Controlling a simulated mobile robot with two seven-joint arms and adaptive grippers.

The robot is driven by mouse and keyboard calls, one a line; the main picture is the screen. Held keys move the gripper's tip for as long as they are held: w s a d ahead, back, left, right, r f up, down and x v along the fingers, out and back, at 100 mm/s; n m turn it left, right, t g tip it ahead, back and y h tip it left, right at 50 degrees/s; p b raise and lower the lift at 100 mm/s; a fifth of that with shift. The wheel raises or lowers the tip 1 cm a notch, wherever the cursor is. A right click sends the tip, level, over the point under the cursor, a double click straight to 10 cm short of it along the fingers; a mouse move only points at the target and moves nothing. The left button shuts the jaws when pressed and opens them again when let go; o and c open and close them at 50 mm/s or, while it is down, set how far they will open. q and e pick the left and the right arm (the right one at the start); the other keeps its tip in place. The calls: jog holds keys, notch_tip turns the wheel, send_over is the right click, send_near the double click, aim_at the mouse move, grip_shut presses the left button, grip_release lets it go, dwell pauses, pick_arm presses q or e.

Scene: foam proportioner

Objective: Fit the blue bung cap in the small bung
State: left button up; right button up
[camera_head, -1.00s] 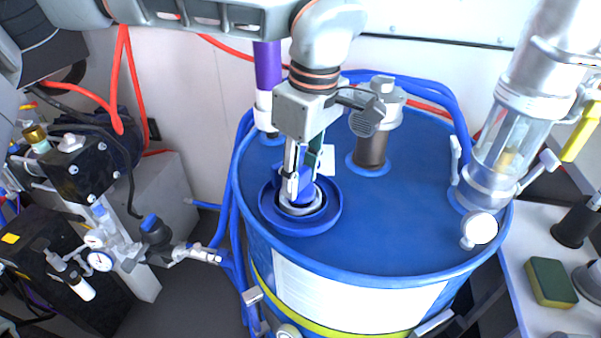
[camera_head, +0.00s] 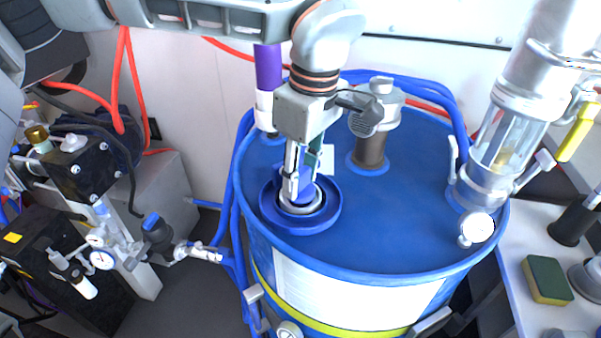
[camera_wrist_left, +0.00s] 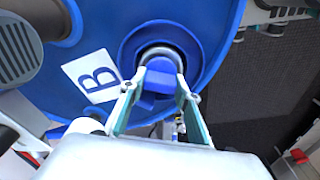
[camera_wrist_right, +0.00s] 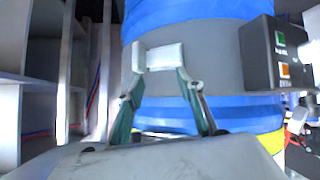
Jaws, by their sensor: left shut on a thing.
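The blue drum (camera_head: 400,220) has a small bung (camera_head: 300,206) at its near left, a grey ring set inside a round blue dish. My left gripper (camera_head: 300,190) points down over this bung and is shut on the blue bung cap (camera_head: 308,182). In the left wrist view the cap (camera_wrist_left: 160,82) sits between the fingertips (camera_wrist_left: 155,95), over the grey ring (camera_wrist_left: 160,55). The fingers hide part of the cap, so I cannot tell whether it is seated. My right gripper (camera_wrist_right: 165,100) is apart from the bung, its fingers spread before a grey and blue surface.
A dark pump fitting (camera_head: 370,150) and a clear cylinder with a gauge (camera_head: 478,226) stand on the drum top. A purple-topped pipe (camera_head: 267,75) rises behind my left gripper. A sponge (camera_head: 548,280) lies on the right bench. Valves and hoses crowd the left.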

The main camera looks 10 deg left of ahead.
pick_arm(q)
jog(key=shift+r, duration=0.1)
jog(key=shift+p, duration=0.4)
jog(key=shift+f, duration=0.65)
dwell(0.6)
jog(key=o, duration=0.8)
